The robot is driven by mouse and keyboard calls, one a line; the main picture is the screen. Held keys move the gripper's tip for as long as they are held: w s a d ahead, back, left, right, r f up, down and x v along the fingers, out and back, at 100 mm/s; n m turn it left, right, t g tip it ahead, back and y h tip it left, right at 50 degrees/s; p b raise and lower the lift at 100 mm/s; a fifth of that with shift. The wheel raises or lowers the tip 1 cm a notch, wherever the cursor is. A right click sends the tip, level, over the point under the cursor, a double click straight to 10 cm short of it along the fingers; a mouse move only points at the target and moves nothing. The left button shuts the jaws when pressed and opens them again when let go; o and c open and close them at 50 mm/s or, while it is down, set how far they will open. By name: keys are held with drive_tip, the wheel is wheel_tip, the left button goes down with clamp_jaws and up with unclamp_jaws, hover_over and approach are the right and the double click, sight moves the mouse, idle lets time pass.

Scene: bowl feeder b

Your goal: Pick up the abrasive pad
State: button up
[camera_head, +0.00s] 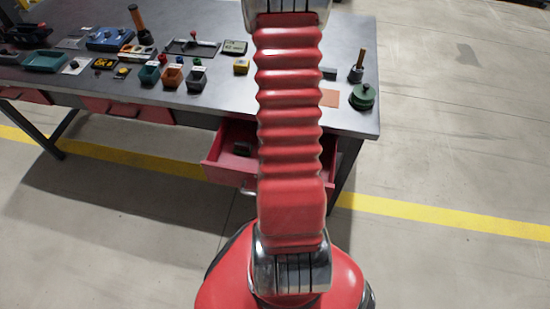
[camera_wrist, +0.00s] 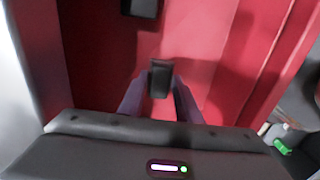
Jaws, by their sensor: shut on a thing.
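My gripper (camera_wrist: 160,84) is shut on a small dark block (camera_wrist: 160,74), inside or just above the open red drawer (camera_wrist: 205,45) in the wrist view. The block looks like the abrasive pad, but no marking confirms it. A second dark block (camera_wrist: 143,6) lies in the drawer, apart from my gripper, cut off by the top edge. In the head view a dark block (camera_head: 241,148) shows in the drawer (camera_head: 222,172). My arm hides my gripper there and part of the drawer. Whether the held block touches the drawer floor is unclear.
The grey workbench (camera_head: 215,110) above the drawer bears several bins, tools and small parts. A green round part (camera_head: 363,96) stands near its right corner. The drawer walls stand close around my gripper. The floor (camera_head: 450,150) to the right is clear.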

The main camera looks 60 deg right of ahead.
wheel_tip(320, 180, up, 10)
drive_tip(key=shift+f, duration=0.2)
idle(0.3)
idle(0.4)
